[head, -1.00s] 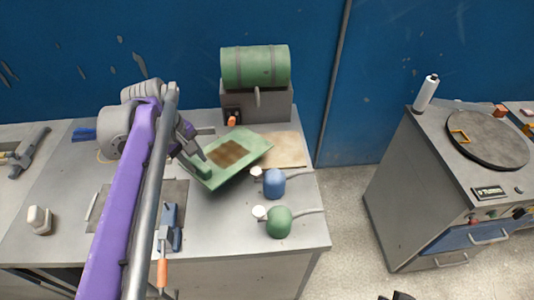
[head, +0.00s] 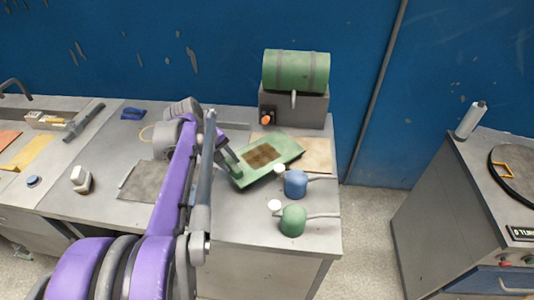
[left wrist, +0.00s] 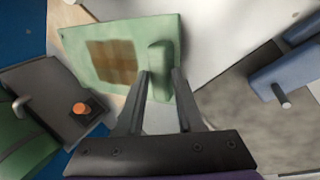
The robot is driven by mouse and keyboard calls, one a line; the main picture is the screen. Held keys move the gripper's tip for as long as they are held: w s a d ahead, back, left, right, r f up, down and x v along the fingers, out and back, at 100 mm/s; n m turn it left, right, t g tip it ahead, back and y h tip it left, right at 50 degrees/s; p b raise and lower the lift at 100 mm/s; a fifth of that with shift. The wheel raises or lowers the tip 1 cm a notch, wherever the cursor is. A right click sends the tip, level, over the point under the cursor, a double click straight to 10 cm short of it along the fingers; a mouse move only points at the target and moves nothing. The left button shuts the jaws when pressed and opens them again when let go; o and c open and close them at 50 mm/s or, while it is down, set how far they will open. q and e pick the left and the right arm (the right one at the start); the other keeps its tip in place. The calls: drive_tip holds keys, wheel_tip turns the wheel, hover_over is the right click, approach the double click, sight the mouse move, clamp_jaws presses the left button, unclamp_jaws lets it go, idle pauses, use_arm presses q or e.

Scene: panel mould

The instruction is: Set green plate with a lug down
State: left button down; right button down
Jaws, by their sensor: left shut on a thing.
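The green plate (head: 288,148) has a brown square patch in its middle and a raised green lug at its left end. In the head view it is over the bench in front of the green drum; I cannot tell whether it touches the bench. My left gripper (head: 231,163) is at the plate's left end. In the left wrist view the plate (left wrist: 73,44) spreads beyond the fingers, and my left gripper (left wrist: 162,78) is shut on the lug (left wrist: 160,62), one finger on each side. My right gripper is out of view.
A tan sheet (head: 318,156) lies behind and right of the plate. A blue pot (head: 296,184) and a green pot (head: 293,221) stand close to its right and front. The green drum (head: 296,70) on its grey base stands behind. A grey mat (head: 143,182) lies left.

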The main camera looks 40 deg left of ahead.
use_arm(q)
hover_over(263, 157)
drive_tip(key=s, duration=0.1)
drive_tip(key=shift+a, duration=0.1)
drive_tip(key=shift+w+f, duration=0.15)
drive_tip(key=shift+f, duration=1.7)
drive_tip(key=c, duration=0.5)
unclamp_jaws()
drive_tip(key=shift+c, duration=0.2)
drive_tip(key=p+v, duration=0.1)
drive_tip(key=v, duration=1.1)
